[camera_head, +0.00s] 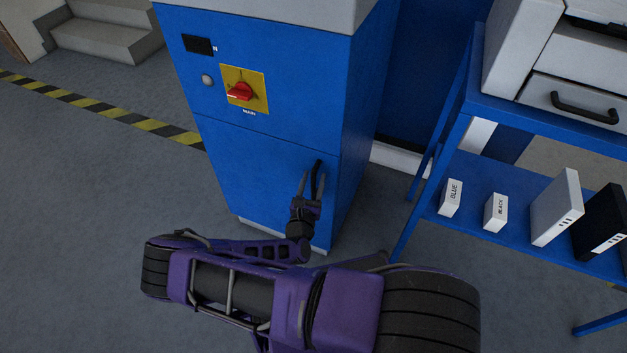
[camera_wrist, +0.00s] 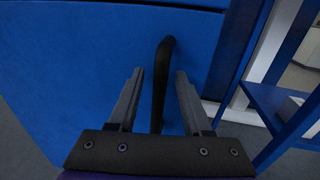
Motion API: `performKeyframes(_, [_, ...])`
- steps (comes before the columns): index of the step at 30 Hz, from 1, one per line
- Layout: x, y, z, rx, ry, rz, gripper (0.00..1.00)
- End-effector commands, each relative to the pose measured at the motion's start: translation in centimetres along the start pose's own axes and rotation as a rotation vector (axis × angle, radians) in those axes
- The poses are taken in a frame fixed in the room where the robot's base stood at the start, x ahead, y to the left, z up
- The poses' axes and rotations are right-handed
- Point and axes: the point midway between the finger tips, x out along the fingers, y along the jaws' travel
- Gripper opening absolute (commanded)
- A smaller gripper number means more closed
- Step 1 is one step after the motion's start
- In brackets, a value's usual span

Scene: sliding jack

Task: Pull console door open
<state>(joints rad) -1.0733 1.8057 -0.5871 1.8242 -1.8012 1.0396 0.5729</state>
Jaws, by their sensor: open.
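The blue console (camera_head: 265,130) stands in the middle of the head view, and its lower door (camera_head: 245,175) looks closed. A black bar handle (camera_head: 319,176) is upright near the door's right edge. In the wrist view the handle (camera_wrist: 161,85) rises between the two fingers of my gripper (camera_wrist: 157,80), with a gap visible on both sides. In the head view my gripper (camera_head: 312,180) is at the handle with its fingers apart. The handle's lower end is hidden behind the gripper's base in the wrist view.
A red rotary switch (camera_head: 240,92) on a yellow plate is on the panel above the door. A blue shelf table (camera_head: 500,236) with small boxes and binders stands close on the right. Open grey floor (camera_head: 90,220) lies to the left.

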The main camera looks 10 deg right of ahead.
Motion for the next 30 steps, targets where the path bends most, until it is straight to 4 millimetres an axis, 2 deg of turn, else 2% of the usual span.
performKeyframes(7, [0.09, -0.03, -0.01, 0.000, 0.000, 0.000, 0.50])
performKeyframes(8, [0.09, -0.02, -0.01, 0.000, 0.000, 0.000, 0.46])
performKeyframes(15, [0.06, -0.02, -0.01, -0.001, 0.000, 0.000, 0.03])
performKeyframes(16, [0.06, -0.02, -0.01, 0.000, 0.000, 0.000, 0.00])
performKeyframes(30, [0.04, -0.04, -0.02, -0.001, 0.000, 0.000, 0.00])
